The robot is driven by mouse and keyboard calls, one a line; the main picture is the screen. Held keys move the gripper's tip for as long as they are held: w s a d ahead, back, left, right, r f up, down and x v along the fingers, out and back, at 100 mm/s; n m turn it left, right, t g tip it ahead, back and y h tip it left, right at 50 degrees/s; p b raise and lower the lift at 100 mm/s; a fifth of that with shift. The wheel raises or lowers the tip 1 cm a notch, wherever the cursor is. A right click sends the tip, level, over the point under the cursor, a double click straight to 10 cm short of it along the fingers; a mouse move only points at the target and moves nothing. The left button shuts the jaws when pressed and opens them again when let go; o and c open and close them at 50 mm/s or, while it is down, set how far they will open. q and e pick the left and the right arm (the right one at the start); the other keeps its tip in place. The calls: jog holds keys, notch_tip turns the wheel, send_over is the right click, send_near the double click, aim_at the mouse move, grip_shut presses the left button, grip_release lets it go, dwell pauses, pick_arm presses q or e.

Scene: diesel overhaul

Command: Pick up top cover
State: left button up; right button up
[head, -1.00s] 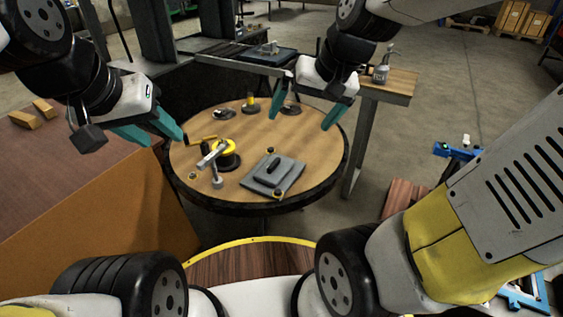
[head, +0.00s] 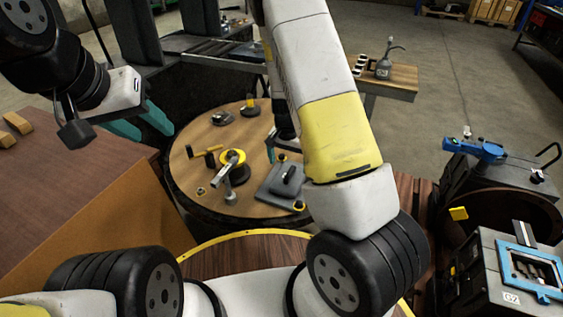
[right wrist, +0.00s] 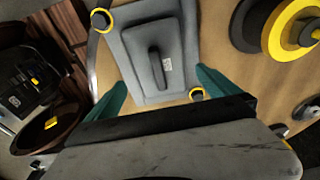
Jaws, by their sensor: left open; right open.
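The top cover, a grey flat plate with a raised handle, lies on the round wooden table; it is partly behind my right arm in the head view (head: 272,191) and shows in the right wrist view (right wrist: 136,52). My right gripper (right wrist: 158,88) is open and empty, its teal fingers pointing toward the cover's near end, with the handle between and beyond them. In the head view it is mostly hidden behind my right arm.
The round table (head: 195,145) also carries a yellow and black wheel-like part (head: 232,163) and small yellow-ringed parts near the cover. A brown bench (head: 60,190) stands at the left. A machine with a blue frame (head: 530,270) is at the lower right.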

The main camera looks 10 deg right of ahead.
aim_at(290, 172)
jog(key=f, duration=0.6)
jog(key=shift+w+d+f, duration=0.2)
jog(key=shift+d+f, duration=0.1)
jog(key=shift+f, duration=0.1)
jog(key=c, duration=1.3)
jog(key=shift+c, duration=0.8)
jog(key=shift+r, duration=0.15)
